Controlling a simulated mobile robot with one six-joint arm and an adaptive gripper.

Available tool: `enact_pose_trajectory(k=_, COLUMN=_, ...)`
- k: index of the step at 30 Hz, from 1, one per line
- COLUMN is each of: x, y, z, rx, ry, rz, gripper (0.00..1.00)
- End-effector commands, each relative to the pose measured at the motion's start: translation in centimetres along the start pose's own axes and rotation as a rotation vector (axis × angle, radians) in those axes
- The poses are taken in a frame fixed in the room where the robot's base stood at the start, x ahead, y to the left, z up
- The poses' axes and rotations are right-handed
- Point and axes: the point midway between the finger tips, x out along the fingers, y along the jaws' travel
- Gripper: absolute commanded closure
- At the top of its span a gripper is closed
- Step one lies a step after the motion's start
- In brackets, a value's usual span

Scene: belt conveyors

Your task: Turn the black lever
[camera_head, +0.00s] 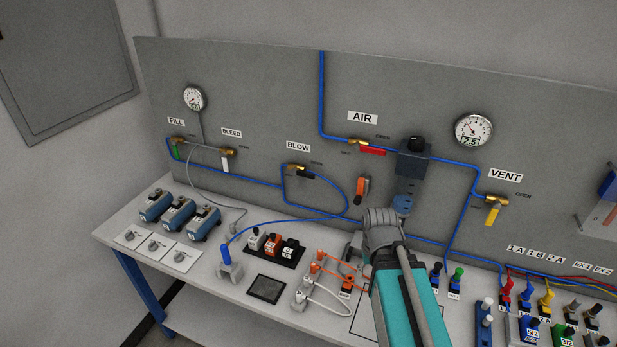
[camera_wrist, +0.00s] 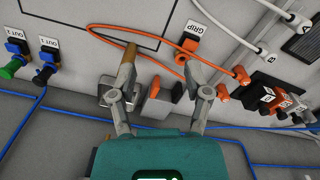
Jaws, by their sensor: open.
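The black lever (camera_head: 305,174) is the handle of a brass valve (camera_head: 296,167) under the BLOW label on the grey upright panel. It slants slightly down to the right from the valve body, with blue tubing around it. My gripper (camera_wrist: 164,70) shows in the wrist view with its fingers spread and nothing held. It points down over the table, near an orange-and-grey part (camera_wrist: 158,92). In the head view my arm hides most of the gripper; it is to the right of and below the black lever, apart from it. The black lever is not visible in the wrist view.
Other valve handles on the panel are green (camera_head: 177,151), white (camera_head: 226,165), red (camera_head: 371,150) and yellow (camera_head: 492,215). An orange switch (camera_head: 362,190) is right of the black lever. Orange tubes (camera_wrist: 150,34) loop near my fingers. Connectors crowd the table.

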Motion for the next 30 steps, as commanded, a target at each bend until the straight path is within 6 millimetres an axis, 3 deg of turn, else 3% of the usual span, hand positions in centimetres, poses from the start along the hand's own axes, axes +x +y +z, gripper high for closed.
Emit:
enact_pose_trajectory(k=8, x=1.0, y=0.1, z=-2.9, rx=-0.067, ry=0.025, rz=0.164, gripper=0.37)
enact_pose_trajectory(k=16, x=0.9, y=-2.2, z=-8.7, rx=-0.211, ry=0.109, rz=0.498, gripper=0.37)
enact_pose_trajectory(k=23, x=-1.1, y=-6.6, z=-13.9, rx=-0.347, ry=0.228, rz=0.806, gripper=0.37)
enact_pose_trajectory(k=30, x=-4.5, y=-14.1, z=-18.3, rx=-0.48, ry=0.389, rz=1.115, gripper=0.37)
